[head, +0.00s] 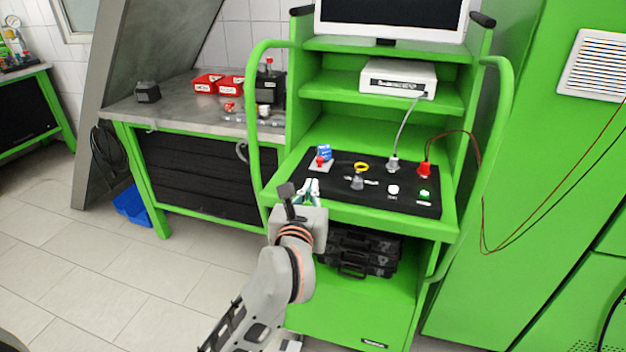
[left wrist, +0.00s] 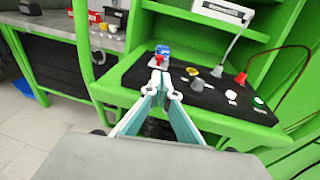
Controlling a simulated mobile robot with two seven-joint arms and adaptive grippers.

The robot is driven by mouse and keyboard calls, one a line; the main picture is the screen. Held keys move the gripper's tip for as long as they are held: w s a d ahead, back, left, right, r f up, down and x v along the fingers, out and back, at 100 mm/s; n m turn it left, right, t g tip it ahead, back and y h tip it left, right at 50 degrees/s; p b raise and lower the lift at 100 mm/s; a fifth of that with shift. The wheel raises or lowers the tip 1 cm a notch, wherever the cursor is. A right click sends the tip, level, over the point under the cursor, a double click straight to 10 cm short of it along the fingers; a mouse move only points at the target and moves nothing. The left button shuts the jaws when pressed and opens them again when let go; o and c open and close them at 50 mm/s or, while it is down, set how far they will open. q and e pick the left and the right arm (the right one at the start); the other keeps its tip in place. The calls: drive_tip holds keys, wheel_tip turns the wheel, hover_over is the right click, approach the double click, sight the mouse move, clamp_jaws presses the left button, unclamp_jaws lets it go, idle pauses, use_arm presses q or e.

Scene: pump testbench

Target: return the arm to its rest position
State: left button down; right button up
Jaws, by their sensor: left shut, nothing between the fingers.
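My left gripper (head: 311,186) is at the front left edge of the black control panel (head: 325,193) on the green testbench. It is shut, with nothing between its fingers. In the left wrist view its fingertips (left wrist: 160,88) meet just in front of a small blue and red switch unit (left wrist: 161,54). In the head view this switch unit (head: 322,157) stands at the panel's back left, apart from the fingers. My right gripper does not show in either view.
The panel carries a yellow ring (head: 361,167), a red plug (head: 424,170) and a lit green button (head: 424,195). Green handrails (head: 259,120) flank the bench. A steel worktable (head: 180,109) with red bins (head: 208,83) stands left. The floor (head: 110,260) at front left is clear.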

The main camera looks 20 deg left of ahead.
use_arm(q)
drive_tip(key=shift+s+d+r, duration=0.1)
drive_tip(key=shift+s, duration=0.65)
drive_tip(key=s+a+m+t+y, duration=0.3)
drive_tip(key=a+m, duration=0.3)
drive_tip(key=s+d+f+m+g+h, duration=0.1)
drive_tip(key=s+d+f+m+h, duration=0.35)
drive_tip(key=f+m, duration=0.65)
drive_tip(key=s+d+f+m+g+h, duration=0.1)
drive_tip(key=s+d+f+m+h, duration=0.35)
drive_tip(key=m, duration=1.05)
drive_tip(key=s+a+f+m+g, duration=0.2)
drive_tip(key=s+f+m, duration=0.1)
drive_tip(key=f, duration=0.4)
drive_tip(key=s+a+f+m+g, duration=0.2)
drive_tip(key=s+f+m, duration=0.1)
drive_tip(key=s+f, duration=0.2)
drive_tip(key=s+a+f+m+g+y, duration=0.1)
drive_tip(key=s+a+f+m+g, duration=0.1)
drive_tip(key=s+f, duration=0.3)
wheel_tip(320, 180, down, 5)
drive_tip(key=shift+a+r+m+g, duration=0.15)
drive_tip(key=shift+a+m+g, duration=0.25)
drive_tip(key=shift+m, duration=0.5)
